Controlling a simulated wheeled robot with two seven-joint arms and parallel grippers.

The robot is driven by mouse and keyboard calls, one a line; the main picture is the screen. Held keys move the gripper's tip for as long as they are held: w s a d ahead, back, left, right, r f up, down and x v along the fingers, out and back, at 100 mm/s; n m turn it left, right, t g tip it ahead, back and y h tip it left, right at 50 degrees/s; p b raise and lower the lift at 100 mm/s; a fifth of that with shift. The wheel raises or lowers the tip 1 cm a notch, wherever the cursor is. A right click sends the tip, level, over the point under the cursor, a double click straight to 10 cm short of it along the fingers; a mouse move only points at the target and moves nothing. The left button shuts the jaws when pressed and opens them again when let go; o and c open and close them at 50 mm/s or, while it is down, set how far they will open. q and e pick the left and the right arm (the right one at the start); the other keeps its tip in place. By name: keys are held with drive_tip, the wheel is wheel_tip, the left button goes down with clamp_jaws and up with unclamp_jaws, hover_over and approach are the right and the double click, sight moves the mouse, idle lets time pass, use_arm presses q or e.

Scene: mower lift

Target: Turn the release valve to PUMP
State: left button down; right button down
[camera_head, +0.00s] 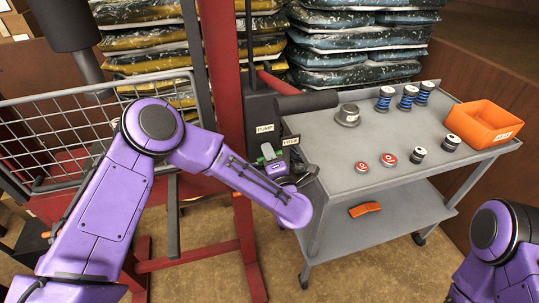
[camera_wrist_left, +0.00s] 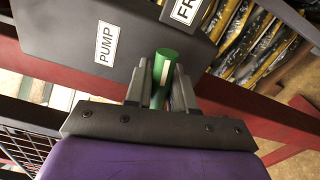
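The release valve's green handle (camera_wrist_left: 164,66), with a pale stripe, stands between the two fingers of my left gripper (camera_wrist_left: 162,88). The fingers appear to press on both of its sides. In the head view the green handle (camera_head: 268,152) shows only in part, and my left gripper (camera_head: 274,163) covers the rest. The white PUMP label (camera_wrist_left: 106,43) is left of the handle and the FREE label (camera_wrist_left: 186,10) is above right. The handle points up between the two labels. My right gripper is out of view; only part of that arm shows.
A grey cart (camera_head: 335,165) stands right of the valve, with blue spools, red-topped discs and an orange bin (camera_head: 482,124). An orange object (camera_head: 365,209) lies on its lower shelf. A red lift frame (camera_head: 222,75) and wire mesh (camera_head: 60,135) are behind my left arm.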

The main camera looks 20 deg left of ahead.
use_arm(q)
drive_tip(key=shift+f, duration=0.1)
drive_tip(key=shift+f+n+b, duration=0.15)
drive_tip(key=shift+n+b, duration=0.75)
drive_tip(key=shift+b, duration=0.15)
drive_tip(key=n+b, duration=1.4)
drive_tip(key=b, duration=0.5)
drive_tip(key=shift+f, duration=0.15)
drive_tip(key=shift+n+b, duration=0.9)
drive_tip(key=shift+b, duration=0.15)
drive_tip(key=shift+r+n, duration=0.3)
drive_tip(key=shift+r, duration=0.15)
drive_tip(key=c, duration=0.9)
unclamp_jaws()
drive_tip(key=shift+c, duration=0.2)
